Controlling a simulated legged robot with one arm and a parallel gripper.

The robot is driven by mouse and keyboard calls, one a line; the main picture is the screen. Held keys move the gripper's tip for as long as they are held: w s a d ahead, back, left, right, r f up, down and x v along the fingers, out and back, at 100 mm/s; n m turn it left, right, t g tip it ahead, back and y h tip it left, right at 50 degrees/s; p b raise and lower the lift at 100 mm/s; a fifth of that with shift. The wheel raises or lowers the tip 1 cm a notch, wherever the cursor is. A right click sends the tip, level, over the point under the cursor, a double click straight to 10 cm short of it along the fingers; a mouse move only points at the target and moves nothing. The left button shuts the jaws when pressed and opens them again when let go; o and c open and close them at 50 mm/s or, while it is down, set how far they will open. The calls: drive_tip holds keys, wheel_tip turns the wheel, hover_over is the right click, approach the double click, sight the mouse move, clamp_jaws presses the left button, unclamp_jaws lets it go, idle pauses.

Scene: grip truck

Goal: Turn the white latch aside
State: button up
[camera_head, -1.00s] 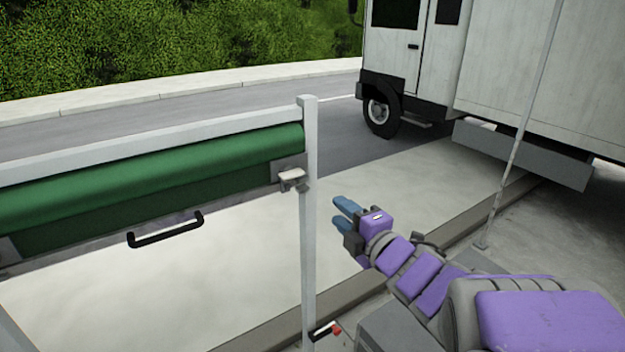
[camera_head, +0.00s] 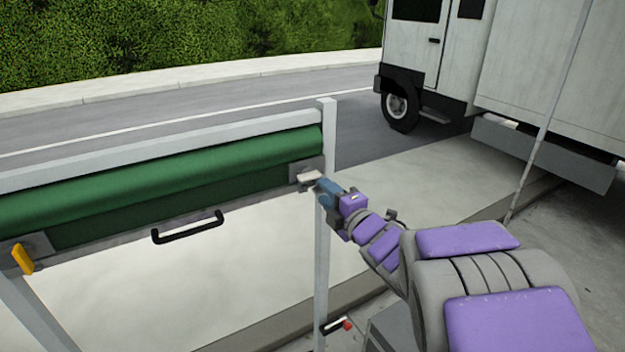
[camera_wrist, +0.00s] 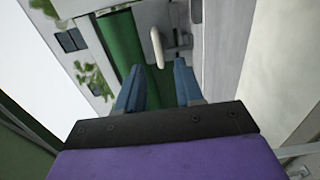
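The white latch (camera_head: 309,178) sits on a grey plate at the right end of the green roll, beside the white post. It also shows in the wrist view (camera_wrist: 157,47), ahead of my fingertips and between their lines. My gripper (camera_head: 325,189) has blue fingers and is right at the post, close to the latch's right side. In the wrist view the two fingers (camera_wrist: 158,80) stand apart with nothing between them. I cannot tell whether a finger touches the latch.
The green roll (camera_head: 150,185) hangs in a white frame with a black handle (camera_head: 188,227) below. A yellow latch (camera_head: 22,259) is at its left end. A white truck (camera_head: 540,70) stands behind right.

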sight(312, 179)
drive_tip(key=x, duration=0.7)
drive_tip(key=shift+w+a, duration=0.1)
drive_tip(key=shift+w, duration=0.05)
drive_tip(key=shift+c, duration=0.4)
clamp_jaws()
drive_tip(key=shift+f, duration=0.1)
